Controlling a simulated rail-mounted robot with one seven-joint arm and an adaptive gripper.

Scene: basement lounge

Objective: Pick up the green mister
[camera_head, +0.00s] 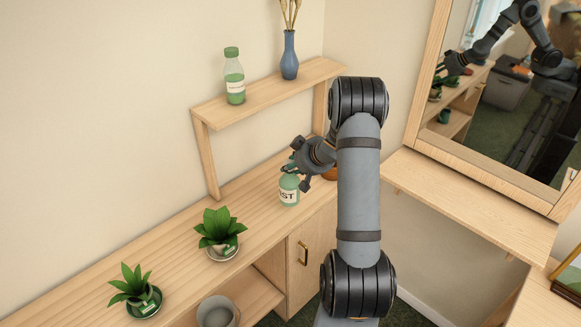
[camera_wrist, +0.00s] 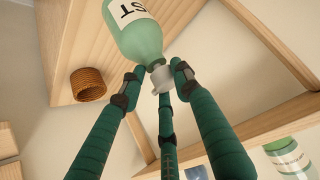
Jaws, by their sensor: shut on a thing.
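The green mister (camera_head: 289,192) is a pale green bottle with a white label showing "ST". In the head view it is upright at the sideboard top, below the small raised shelf. My gripper (camera_head: 296,171) is at its upper end. In the wrist view the mister (camera_wrist: 138,38) hangs in from the top edge, its pale nozzle between the fingers of my gripper (camera_wrist: 157,80), which are shut on it. My gripper hides part of the mister's top in the head view. I cannot tell whether its base touches the wood.
The raised shelf (camera_head: 268,94) holds a green labelled bottle (camera_head: 235,86) and a blue vase (camera_head: 289,58). Two potted plants (camera_head: 219,229) (camera_head: 136,286) stand left along the sideboard. A woven basket (camera_wrist: 88,85) shows in the wrist view. A mirror (camera_head: 500,110) stands at right.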

